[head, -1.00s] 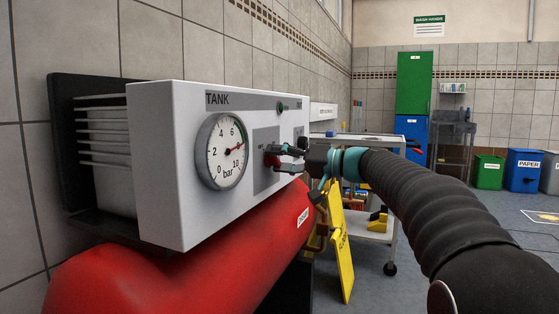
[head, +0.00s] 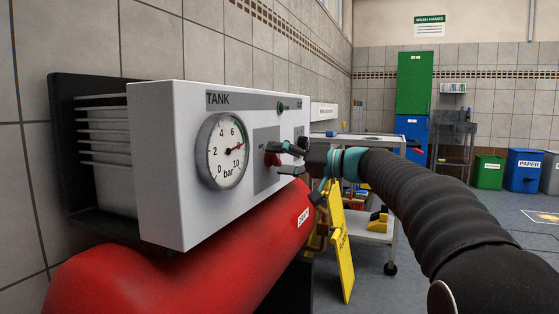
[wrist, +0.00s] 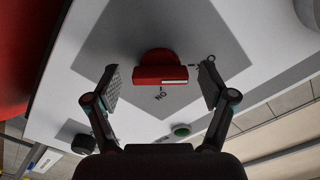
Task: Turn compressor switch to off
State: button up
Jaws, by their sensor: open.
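The compressor switch is a red knob (head: 272,160) on a grey plate on the front of the white compressor panel (head: 190,215). In the wrist view the knob (wrist: 160,66) has a white stripe across its lower bar. The ON label reads upside down just below it; another mark near the right finger is partly hidden. My gripper (wrist: 161,88) is open, one finger left and one right of the knob, with a visible gap on each side. In the head view my gripper (head: 286,159) is right at the panel and partly covers the plate.
A pressure gauge (head: 222,151) sits left of the switch. A green button (wrist: 181,130) and a black knob (wrist: 83,143) are on the panel near my fingers. The red tank (head: 250,245) lies below. A yellow sign (head: 341,250) and trolley stand beyond.

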jog(key=v, duration=1.2)
